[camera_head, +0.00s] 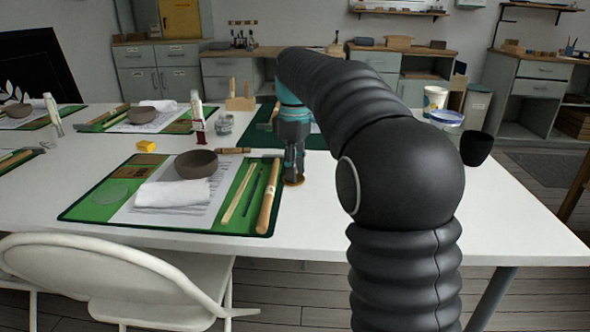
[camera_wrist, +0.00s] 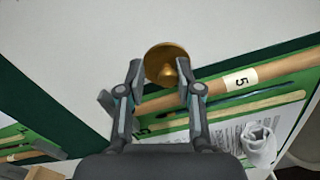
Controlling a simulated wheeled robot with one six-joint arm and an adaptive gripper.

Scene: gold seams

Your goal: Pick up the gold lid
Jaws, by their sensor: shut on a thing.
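The gold lid (camera_wrist: 163,60) is a small round brass-coloured disc with a raised knob. In the wrist view it lies between and just beyond the tips of my gripper (camera_wrist: 157,72). My gripper is shut on it, though the exact contact is hard to make out. In the head view the gold lid (camera_head: 293,182) shows as a thin gold edge low at the tip of my gripper (camera_head: 293,172), at the right edge of the green mat. My gripper hides most of it there, and I cannot tell whether it touches the table.
The green mat (camera_head: 108,213) holds a brown bowl (camera_head: 196,163), a white cloth (camera_head: 172,193) and a wooden rolling pin (camera_head: 268,198) close beside my gripper. The rolling pin (camera_wrist: 215,86) crosses below the fingers.

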